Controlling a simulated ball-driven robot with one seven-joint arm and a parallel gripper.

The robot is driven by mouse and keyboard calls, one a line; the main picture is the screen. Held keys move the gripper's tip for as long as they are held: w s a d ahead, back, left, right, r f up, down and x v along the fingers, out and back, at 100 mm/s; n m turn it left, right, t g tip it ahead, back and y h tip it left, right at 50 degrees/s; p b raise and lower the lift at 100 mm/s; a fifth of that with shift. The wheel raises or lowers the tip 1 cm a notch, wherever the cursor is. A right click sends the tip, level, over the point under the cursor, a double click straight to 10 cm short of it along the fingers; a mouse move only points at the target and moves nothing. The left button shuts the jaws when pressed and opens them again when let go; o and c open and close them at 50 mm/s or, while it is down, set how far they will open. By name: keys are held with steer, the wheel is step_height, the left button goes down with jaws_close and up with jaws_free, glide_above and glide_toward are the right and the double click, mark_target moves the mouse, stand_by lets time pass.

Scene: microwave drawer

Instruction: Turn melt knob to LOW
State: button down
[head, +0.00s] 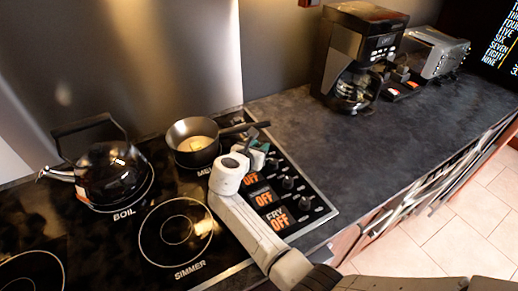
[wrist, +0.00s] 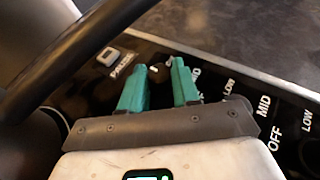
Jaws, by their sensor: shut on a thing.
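My gripper (head: 258,154) is at the far end of the stove's control panel, beside the pan. In the wrist view its two green fingers (wrist: 158,72) stand apart on either side of a dark knob with a white mark, shut on it. This knob is the melt knob (wrist: 154,80) by its place near the melt burner; it is mostly hidden, and its setting cannot be read. The melt label in the head view is partly covered by my arm. LOW, MID and OFF markings show on the panel (wrist: 232,108) in the wrist view.
A pan (head: 193,146) with pale contents sits on the melt burner, its dark handle (wrist: 88,52) passing close to my gripper. A kettle (head: 108,174) stands on the boil burner. Other knobs (head: 288,182) line the panel, with OFF displays. A coffee maker (head: 352,60) and toaster (head: 436,52) stand behind.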

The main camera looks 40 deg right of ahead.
steer(key=shift+w+m+g+h+b, duration=0.15)
steer(key=shift+m+g+h+b, duration=0.1)
steer(key=shift+m+g+b, duration=0.75)
steer(key=shift+w+m+g+h+b, duration=0.2)
steer(key=shift+m+g+b, duration=0.25)
steer(key=shift+m+g, duration=0.9)
steer(key=shift+g, duration=0.25)
steer(key=c, duration=1.1)
jaws_free()
steer(key=shift+a, duration=0.15)
steer(key=b+v, duration=0.1)
steer(key=v, duration=0.9)
steer(key=shift+a+r, duration=0.15)
steer(key=shift+a, duration=0.15)
